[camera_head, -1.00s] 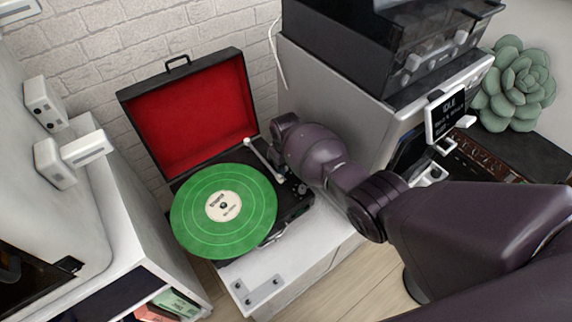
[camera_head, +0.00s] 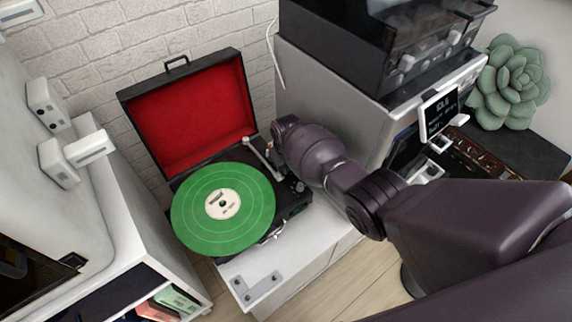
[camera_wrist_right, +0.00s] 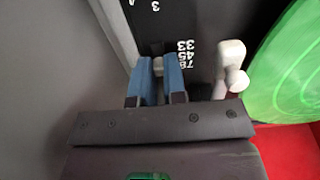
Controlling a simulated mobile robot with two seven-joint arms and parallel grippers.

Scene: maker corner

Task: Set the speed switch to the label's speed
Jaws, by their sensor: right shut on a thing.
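The black suitcase record player (camera_head: 292,208) stands open on a white cabinet, with a green record (camera_head: 185,213) on its platter. The cream centre label (camera_head: 223,212) has small print that I cannot read. The switch's exact setting is unclear. My left gripper is not in view.
The pale tonearm (camera_head: 259,155) lies beside the record; its base end (camera_wrist_right: 231,58) is close right of my right fingers. The red-lined lid (camera_head: 190,110) stands open behind. A grey machine (camera_head: 325,85) stands close to my right arm.

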